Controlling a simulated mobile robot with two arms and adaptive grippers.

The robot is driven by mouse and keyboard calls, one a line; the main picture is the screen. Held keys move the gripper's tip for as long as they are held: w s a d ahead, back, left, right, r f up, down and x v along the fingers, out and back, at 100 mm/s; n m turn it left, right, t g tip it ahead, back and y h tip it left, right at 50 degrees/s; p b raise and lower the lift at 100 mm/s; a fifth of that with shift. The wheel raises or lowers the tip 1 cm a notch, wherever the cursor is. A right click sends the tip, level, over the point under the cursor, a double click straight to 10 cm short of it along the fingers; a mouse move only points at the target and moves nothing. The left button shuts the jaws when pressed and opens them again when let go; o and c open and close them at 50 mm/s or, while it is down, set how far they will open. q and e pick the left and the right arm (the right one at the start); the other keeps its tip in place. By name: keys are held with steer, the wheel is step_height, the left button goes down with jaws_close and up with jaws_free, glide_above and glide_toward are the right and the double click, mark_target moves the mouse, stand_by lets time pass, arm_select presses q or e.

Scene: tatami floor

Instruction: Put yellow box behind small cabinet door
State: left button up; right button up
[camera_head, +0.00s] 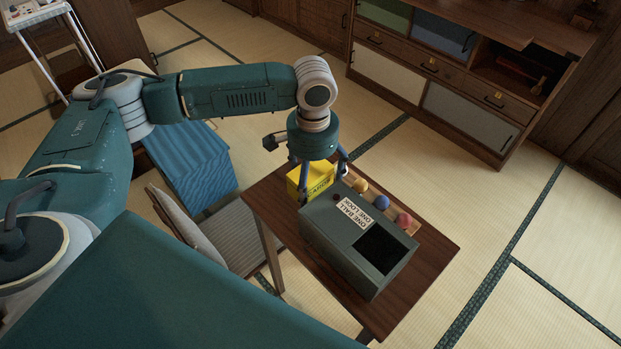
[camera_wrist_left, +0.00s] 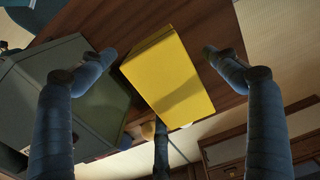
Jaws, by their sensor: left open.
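The yellow box (camera_head: 312,178), with dark lettering, sits on the small brown table (camera_head: 432,243) beside a grey box. My left gripper (camera_head: 322,186) is over the yellow box, fingers pointing down and open. In the left wrist view the yellow box (camera_wrist_left: 168,78) lies between the spread fingers, with gaps at both sides. A wooden cabinet (camera_head: 425,66) stands at the back, with green, blue, white and grey door panels and an open dark compartment at right. Which door is the small one, I cannot tell. My right gripper is out of view.
The grey box (camera_head: 322,237) labelled "ONE BALL ONE LOOK" has a dark opening on top. Several coloured balls, one blue (camera_head: 381,202), sit in a tray behind it. Tatami floor lies open toward the cabinet.

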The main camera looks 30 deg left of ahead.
arm_select(q)
steer(key=shift+c, duration=1.3)
steer(key=c, duration=1.3)
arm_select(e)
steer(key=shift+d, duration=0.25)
arm_select(q)
steer(key=shift+o, duration=0.2)
steer(key=shift+r, duration=0.1)
